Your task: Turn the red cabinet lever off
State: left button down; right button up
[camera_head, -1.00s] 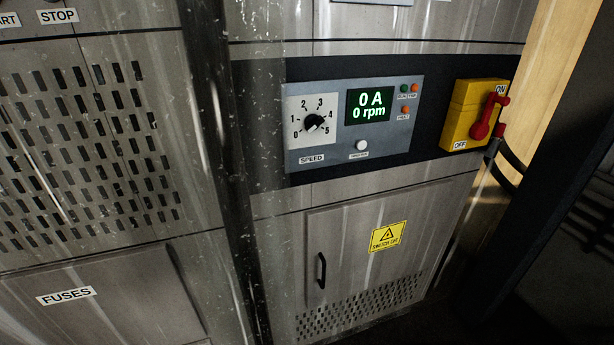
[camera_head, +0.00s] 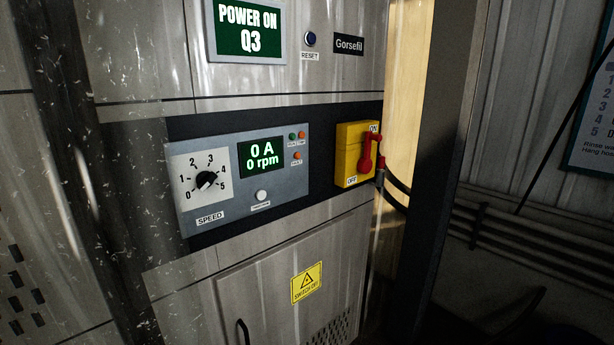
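The red lever (camera_head: 367,153) sits on a yellow switch box (camera_head: 350,163) at the right edge of the metal cabinet (camera_head: 275,262). The box has an ON label at its upper right and an OFF label at its lower left. The lever's handle stands roughly upright, with an arm at its top reaching right near the ON label. Neither of my grippers shows in the head view.
A control panel (camera_head: 240,213) with a speed dial (camera_head: 206,180) and a screen (camera_head: 261,157) reading 0 A, 0 rpm is left of the switch. An upper screen (camera_head: 248,30) reads POWER ON Q3. A dark post (camera_head: 432,150) and cables (camera_head: 396,187) stand right of the switch.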

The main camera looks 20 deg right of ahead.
aim_at(365, 165)
jog(key=l+z, duration=0.5)
jog(key=i+l+z, duration=0.15)
jog(key=l+z, duration=0.35)
jog(key=l, duration=0.15)
